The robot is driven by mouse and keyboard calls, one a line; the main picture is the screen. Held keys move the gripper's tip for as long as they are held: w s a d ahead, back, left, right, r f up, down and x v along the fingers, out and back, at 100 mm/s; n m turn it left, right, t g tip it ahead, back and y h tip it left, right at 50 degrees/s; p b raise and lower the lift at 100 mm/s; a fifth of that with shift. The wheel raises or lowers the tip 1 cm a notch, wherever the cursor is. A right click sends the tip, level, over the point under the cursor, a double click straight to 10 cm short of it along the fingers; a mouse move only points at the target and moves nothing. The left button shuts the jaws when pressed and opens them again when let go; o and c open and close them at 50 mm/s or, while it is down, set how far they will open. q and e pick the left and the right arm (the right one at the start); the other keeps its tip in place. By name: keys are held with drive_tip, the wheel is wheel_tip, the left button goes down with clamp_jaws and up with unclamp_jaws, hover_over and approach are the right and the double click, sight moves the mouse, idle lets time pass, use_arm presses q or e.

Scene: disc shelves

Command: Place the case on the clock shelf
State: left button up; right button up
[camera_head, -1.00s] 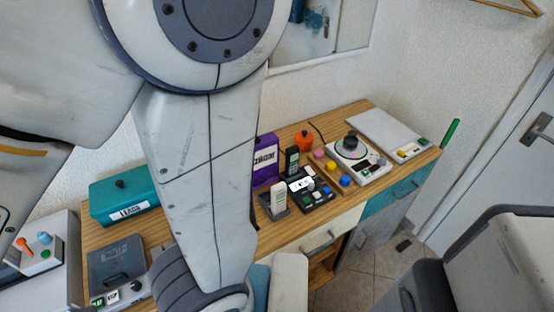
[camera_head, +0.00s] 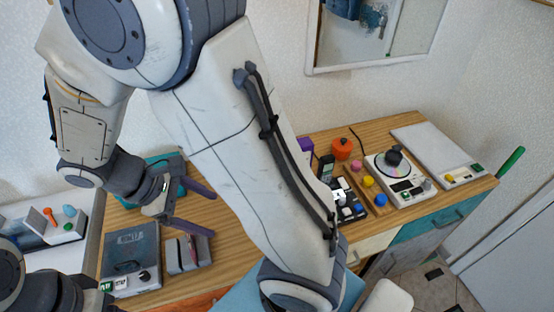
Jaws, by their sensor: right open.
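My right gripper (camera_head: 213,214) is open, with its two dark fingers spread apart over the left part of the wooden desk (camera_head: 235,255). No object shows between its fingers. Just below the lower finger, a small grey holder (camera_head: 188,254) stands on the desk with thin upright pieces in it. I cannot tell whether one of them is the case. No clock shelf can be made out. My left gripper is not in view.
A grey device (camera_head: 130,252) stands left of the holder. A teal box (camera_head: 168,168) is partly behind the gripper. An orange pot (camera_head: 341,148), a disc player (camera_head: 398,175) and a white flat panel (camera_head: 437,148) fill the right side. My right arm hides the middle.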

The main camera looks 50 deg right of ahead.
drive_tip(key=w+d+f+n+g+h+b, duration=0.1)
drive_tip(key=w+d+f+n+g+h, duration=0.25)
drive_tip(key=d, duration=0.65)
drive_tip(key=w+d+f+g+h+b, duration=0.15)
drive_tip(key=w+d+f+h, duration=0.4)
drive_tip(key=d, duration=0.55)
drive_tip(key=p+x, duration=0.5)
drive_tip(key=x, duration=0.6)
drive_tip(key=shift+f+h, duration=0.3)
drive_tip(key=shift+d, duration=0.1)
clamp_jaws()
